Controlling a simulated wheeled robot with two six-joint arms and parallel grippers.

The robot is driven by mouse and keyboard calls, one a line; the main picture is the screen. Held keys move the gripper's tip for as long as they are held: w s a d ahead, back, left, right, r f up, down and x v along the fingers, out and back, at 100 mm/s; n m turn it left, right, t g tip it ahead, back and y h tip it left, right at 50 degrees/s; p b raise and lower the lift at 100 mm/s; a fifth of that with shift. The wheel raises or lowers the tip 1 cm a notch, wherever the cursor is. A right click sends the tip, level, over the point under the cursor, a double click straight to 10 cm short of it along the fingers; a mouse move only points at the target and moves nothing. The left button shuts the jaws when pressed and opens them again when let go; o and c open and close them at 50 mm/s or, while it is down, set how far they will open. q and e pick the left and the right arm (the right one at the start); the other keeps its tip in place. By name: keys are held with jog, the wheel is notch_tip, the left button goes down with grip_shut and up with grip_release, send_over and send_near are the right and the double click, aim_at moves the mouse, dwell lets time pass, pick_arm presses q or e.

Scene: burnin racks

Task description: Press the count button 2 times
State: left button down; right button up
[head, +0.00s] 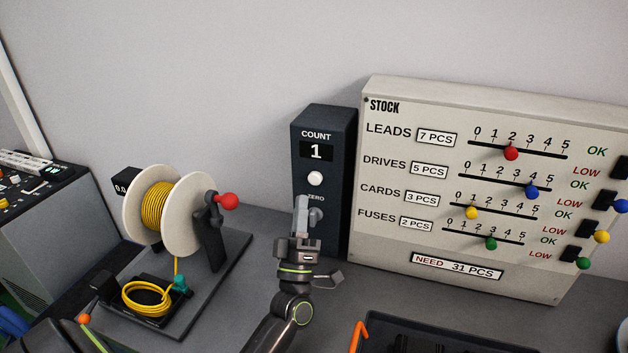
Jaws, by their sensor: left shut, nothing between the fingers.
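The dark count box (335,125) stands upright on the bench against the wall, left of the stock board. Its display (316,151) reads 1. The round white count button (315,178) is below the display and is fully visible. My left gripper (301,203) is shut and empty, pointing up in front of the box just below the button. It covers part of the ZERO label (316,197) and part of a grey knob (316,216). I cannot tell whether the fingertips touch the box. My right gripper is not in view.
The stock board (405,243) with coloured sliders stands close on the right. A cable reel (190,220) with a red-knobbed crank (228,201) stands left of my arm. A black tray (450,338) with an orange handle lies at the front right.

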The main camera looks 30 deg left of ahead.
aim_at(315, 179)
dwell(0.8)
pick_arm(q)
jog(key=s+m+h+p, duration=0.1)
jog(key=m+h+p, duration=0.1)
jog(key=m+h, duration=0.2)
jog(key=s+m+t+h+p, duration=0.1)
jog(key=m+h+p, duration=0.1)
jog(key=m+h, duration=0.3)
jog(key=s+m+t+h+p, duration=0.1)
jog(key=s+m+h+p, duration=0.1)
jog(key=m+h, duration=0.2)
jog(key=shift+d+m+h, duration=0.15)
jog(key=shift+m+h, duration=0.25)
jog(key=shift+m, duration=0.3)
jog(key=shift+w, duration=0.2)
jog(key=w+a+b, duration=0.2)
jog(key=w, duration=0.6)
jog(key=shift+w+b, duration=0.15)
jog(key=shift+b, duration=0.2)
jog(key=shift+w, duration=0.1)
dwell(0.6)
jog(key=shift+w+a, duration=0.15)
jog(key=shift+w, duration=0.15)
